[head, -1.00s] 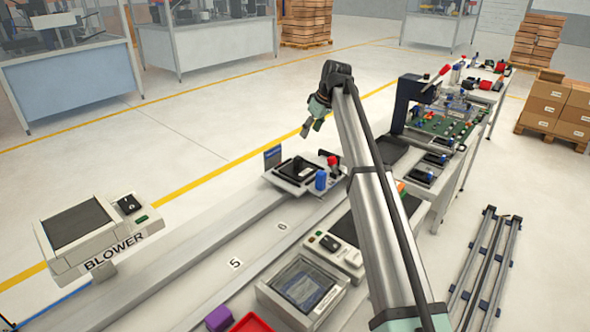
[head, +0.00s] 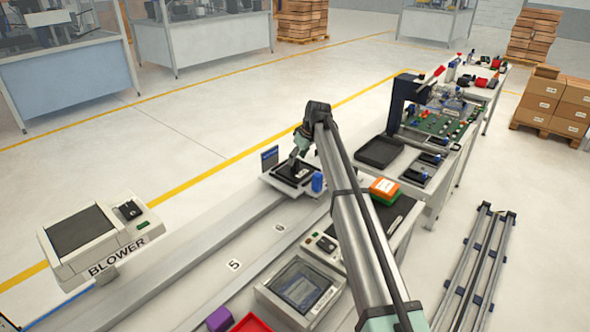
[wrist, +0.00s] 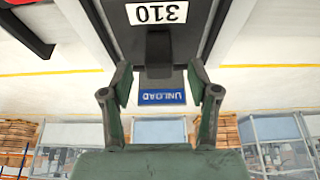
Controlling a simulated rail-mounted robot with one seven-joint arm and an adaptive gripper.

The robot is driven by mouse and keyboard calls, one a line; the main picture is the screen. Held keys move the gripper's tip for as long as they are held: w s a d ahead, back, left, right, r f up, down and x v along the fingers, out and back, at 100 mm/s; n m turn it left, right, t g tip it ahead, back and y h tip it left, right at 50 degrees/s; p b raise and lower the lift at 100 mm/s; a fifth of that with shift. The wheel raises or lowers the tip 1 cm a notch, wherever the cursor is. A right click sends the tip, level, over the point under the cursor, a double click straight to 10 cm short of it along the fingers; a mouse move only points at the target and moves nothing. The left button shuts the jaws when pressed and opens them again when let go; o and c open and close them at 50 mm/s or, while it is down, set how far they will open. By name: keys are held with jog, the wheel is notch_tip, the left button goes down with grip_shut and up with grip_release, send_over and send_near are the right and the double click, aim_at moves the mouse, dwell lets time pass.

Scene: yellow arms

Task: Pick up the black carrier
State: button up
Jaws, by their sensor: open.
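The black carrier (head: 293,172) sits on a light fixture at the end of the rail in the head view. In the wrist view the carrier (wrist: 194,28) is dark, with a white number label and a raised dark block (wrist: 159,48) on it. My gripper (head: 297,160) points down close over the carrier in the head view. In the wrist view my gripper (wrist: 160,84) is open, with its fingers spread to either side of the block's line. I cannot tell whether the fingers touch it. My arm and gripper hide part of the carrier in the head view.
A blue UNLOAD sign (wrist: 162,97) stands by the fixture. The rail left of the fixture is clear.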

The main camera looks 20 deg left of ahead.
jog(key=shift+p+x, duration=0.5)
jog(key=shift+x, duration=1.3)
grip_shut()
jog(key=shift+r, duration=0.15)
